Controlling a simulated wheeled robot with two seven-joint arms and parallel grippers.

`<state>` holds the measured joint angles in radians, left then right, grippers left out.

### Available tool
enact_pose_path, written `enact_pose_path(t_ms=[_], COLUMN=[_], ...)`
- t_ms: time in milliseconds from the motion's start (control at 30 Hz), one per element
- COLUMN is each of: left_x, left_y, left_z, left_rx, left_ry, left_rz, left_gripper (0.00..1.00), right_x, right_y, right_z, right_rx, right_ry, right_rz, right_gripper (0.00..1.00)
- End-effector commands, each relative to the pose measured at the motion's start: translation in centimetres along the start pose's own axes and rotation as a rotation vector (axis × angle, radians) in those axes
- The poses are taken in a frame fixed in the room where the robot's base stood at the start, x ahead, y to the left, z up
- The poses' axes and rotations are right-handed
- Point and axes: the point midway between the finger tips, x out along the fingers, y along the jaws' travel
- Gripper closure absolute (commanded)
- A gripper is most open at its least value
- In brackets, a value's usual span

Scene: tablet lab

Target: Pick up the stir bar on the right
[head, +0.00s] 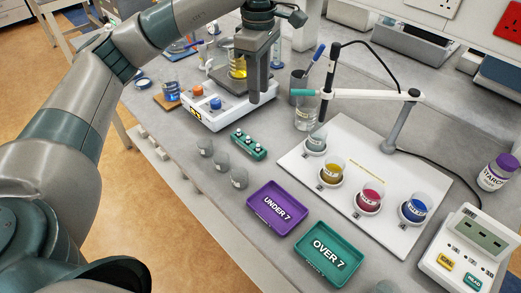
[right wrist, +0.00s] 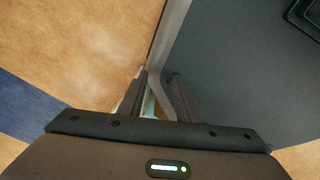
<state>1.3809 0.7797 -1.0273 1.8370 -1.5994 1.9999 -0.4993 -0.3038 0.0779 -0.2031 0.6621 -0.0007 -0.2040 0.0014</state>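I cannot clearly make out a stir bar in either view. A small green rack (head: 248,145) with several white-topped pieces lies mid-table; I cannot tell what these pieces are. My left gripper (head: 264,98) points down at the white stirrer unit (head: 215,106), beside a beaker of yellow liquid (head: 237,68). Its fingers overlap the beaker's right side in the head view, and their gap is not clear. My right gripper (right wrist: 160,75) shows only in the right wrist view, with its fingers apart over the floor and a dark grey surface. I see nothing clearly held in it.
Three small glass cups (head: 222,161) stand left of a purple tray (head: 277,207) and a teal tray (head: 327,254). A white board (head: 385,166) with several beakers and a jointed probe arm fills the right. A meter (head: 466,250) stands at lower right.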

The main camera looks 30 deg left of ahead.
Motion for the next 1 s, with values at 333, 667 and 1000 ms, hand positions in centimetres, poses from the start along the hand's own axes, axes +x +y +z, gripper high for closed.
enact_pose_path(t_ms=[333,667,1000], left_x=[0.0,3.4,9.4], left_y=[0.0,-0.1,-0.2], left_z=[0.0,0.0,0.0], left_rx=[0.000,0.000,0.000], left_ry=[0.000,0.001,0.001], left_rz=[0.000,-0.005,-0.005], left_gripper=[0.70,0.70,0.70], right_x=[-0.1,-1.6,-3.9], right_y=[0.0,0.4,0.4], right_z=[0.1,2.7,1.9], right_rx=[0.000,0.002,0.002], right_ry=[-0.003,-0.065,-0.055], right_rz=[0.000,0.004,0.004], right_gripper=[0.69,0.69,0.69])
